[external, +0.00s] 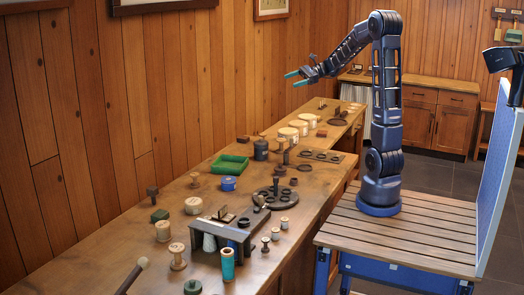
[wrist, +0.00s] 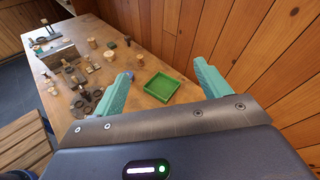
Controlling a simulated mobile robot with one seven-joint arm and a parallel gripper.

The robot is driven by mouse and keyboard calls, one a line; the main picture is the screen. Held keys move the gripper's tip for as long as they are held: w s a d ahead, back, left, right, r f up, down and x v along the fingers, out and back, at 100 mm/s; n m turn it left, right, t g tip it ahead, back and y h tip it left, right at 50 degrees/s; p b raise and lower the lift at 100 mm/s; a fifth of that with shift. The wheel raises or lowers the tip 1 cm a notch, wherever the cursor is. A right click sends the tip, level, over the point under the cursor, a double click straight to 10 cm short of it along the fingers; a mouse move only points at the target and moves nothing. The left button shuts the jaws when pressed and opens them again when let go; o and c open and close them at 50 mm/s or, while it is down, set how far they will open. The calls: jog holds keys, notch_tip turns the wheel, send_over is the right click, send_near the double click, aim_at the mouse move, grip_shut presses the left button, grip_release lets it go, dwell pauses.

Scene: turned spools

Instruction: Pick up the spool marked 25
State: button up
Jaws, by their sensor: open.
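Several turned spools stand on the long wooden workbench (external: 100,250). In the external view a pale spool (external: 178,256) stands near the front, with another light one (external: 163,231) behind it and a tall teal-wound spool (external: 228,264) to the right. Small spools (external: 284,223) stand near the bench's right edge. No number can be read on any spool, so I cannot tell which is marked 25. My gripper (external: 298,78) is open and empty, high above the bench. In the wrist view its teal fingers (wrist: 163,85) are spread wide, with a green tray between and beyond them.
The green tray (external: 229,164) lies empty on the bench; it also shows in the wrist view (wrist: 178,93). A dark raised stand (external: 215,230) and a round dark rack (external: 272,200) crowd the middle. A wood-panelled wall (external: 180,80) runs behind the bench.

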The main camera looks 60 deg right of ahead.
jog(key=w+d+f+m+t+h, duration=0.15)
jog(key=d+m+t, duration=0.4)
jog(key=d, duration=0.85)
send_near(281, 139)
jog(key=shift+s+a+f+m+g, duration=0.15)
jog(key=shift+s+m+g, duration=0.2)
jog(key=shift+w+f, duration=0.1)
jog(key=shift+f, duration=0.05)
jog(key=x, duration=1)
jog(key=shift+w+a+r, duration=0.1)
jog(key=shift+w+r, duration=0.1)
jog(key=shift+w, duration=0.1)
jog(key=shift+c, duration=0.5)
jog(key=c, duration=1)
